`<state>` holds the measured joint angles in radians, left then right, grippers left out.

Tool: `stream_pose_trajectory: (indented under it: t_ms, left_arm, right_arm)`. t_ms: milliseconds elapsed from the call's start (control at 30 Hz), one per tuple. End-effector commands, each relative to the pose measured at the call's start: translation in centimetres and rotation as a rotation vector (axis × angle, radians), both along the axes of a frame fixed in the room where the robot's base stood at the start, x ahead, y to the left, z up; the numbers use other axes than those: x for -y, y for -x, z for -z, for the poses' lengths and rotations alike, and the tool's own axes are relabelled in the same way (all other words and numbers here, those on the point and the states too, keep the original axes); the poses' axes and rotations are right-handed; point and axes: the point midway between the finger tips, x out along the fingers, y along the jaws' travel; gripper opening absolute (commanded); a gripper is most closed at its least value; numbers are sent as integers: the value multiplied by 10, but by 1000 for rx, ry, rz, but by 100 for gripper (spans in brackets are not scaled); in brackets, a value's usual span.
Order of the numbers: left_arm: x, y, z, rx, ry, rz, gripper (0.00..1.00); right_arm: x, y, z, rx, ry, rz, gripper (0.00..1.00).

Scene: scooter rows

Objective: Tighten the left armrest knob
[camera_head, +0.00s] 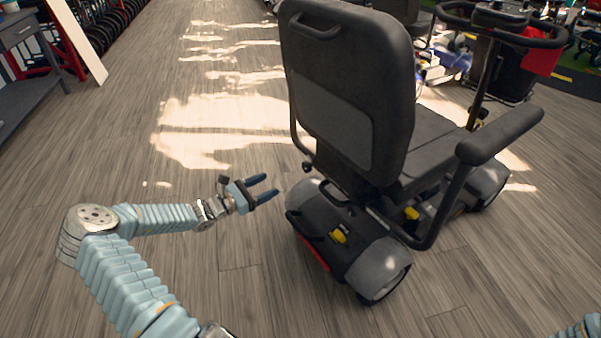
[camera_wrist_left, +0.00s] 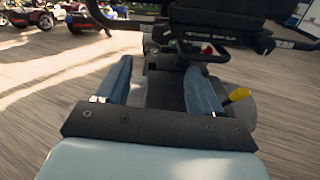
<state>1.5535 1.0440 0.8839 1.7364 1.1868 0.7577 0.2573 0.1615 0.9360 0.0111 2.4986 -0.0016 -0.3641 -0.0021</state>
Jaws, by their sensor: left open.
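A mobility scooter with a black seat (camera_head: 340,80) stands right of centre in the head view, its back towards me. A small dark knob (camera_head: 307,167) shows low on the left side of the seat, by the armrest tube. My left gripper (camera_head: 266,186) is open and empty, a short way left of and below that knob, apart from the scooter. In the left wrist view its two blue fingers (camera_wrist_left: 160,88) point at the scooter's rear below the seat. Dark fittings show there on the frame; I cannot tell which is the knob. My right gripper is out of view.
The rear cover (camera_head: 340,230) and wheel lie beside my left gripper. A yellow lever (camera_head: 338,236) sits on the cover; a yellow part (camera_wrist_left: 238,95) also shows in the wrist view. A grey bench (camera_head: 20,65) stands at far left. The wooden floor between is clear.

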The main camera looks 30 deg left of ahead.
Motion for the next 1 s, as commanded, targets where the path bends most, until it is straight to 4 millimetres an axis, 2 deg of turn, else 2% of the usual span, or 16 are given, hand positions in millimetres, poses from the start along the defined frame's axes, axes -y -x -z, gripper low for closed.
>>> stream_pose_trajectory:
  t_ms: [167,400,600,800,1000]
  left_arm:
    - [13,-25,0,2,2,5,66]
    - [36,-76,1,0,0,6,66]
    - [50,-109,1,-2,-3,6,66]
    - [55,-122,1,-3,-2,5,66]
    - [56,-123,1,-3,-2,5,66]
  right_arm:
    - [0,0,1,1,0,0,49]
    - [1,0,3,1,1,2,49]
    - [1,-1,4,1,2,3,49]
    - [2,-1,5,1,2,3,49]
    - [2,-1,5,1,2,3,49]
